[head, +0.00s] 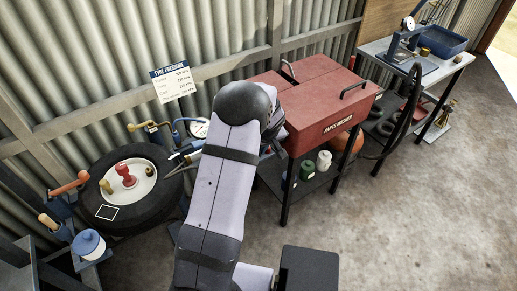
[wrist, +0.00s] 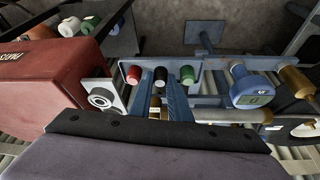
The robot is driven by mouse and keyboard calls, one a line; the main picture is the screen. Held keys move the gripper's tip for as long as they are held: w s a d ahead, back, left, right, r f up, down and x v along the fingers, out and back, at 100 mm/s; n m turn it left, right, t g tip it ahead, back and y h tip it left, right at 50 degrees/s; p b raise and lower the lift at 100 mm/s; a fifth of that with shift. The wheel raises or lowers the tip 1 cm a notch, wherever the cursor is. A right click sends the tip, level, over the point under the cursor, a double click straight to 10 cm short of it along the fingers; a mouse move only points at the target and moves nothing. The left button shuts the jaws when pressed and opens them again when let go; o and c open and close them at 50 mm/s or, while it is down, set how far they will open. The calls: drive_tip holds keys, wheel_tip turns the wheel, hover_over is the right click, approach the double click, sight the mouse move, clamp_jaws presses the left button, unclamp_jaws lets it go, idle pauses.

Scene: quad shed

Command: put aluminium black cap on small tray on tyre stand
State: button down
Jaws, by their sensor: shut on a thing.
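In the wrist view my gripper (wrist: 162,83) has its two blue-grey fingers on either side of a black cap (wrist: 161,75), shut on it. The cap is in line with a red cap (wrist: 133,74) and a green cap (wrist: 187,74) at a blue rack; whether it still touches the rack I cannot tell. In the head view my arm hides the cap. A small white-edged square (head: 107,212), perhaps the small tray, lies at the near side of the black tyre (head: 150,208).
A red parts washer (head: 315,100) stands right of my arm. On the tyre's white hub are a red piece (head: 124,173) and a brass piece (head: 106,187). A blue gauge (wrist: 250,91) is close right of the rack. A blue-lidded pot (head: 89,243) stands at the lower left.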

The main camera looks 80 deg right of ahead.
drive_tip(key=shift+f+b, duration=0.25)
drive_tip(key=shift+b, duration=0.1)
drive_tip(key=c, duration=1.9)
unclamp_jaws()
drive_tip(key=shift+r, duration=0.1)
drive_tip(key=shift+r, duration=0.1)
drive_tip(key=shift+r+p, duration=0.15)
drive_tip(key=shift+p, duration=0.25)
drive_tip(key=b+v, duration=0.3)
drive_tip(key=v, duration=0.8)
drive_tip(key=shift+s+a+r, duration=0.2)
drive_tip(key=shift+r, duration=0.15)
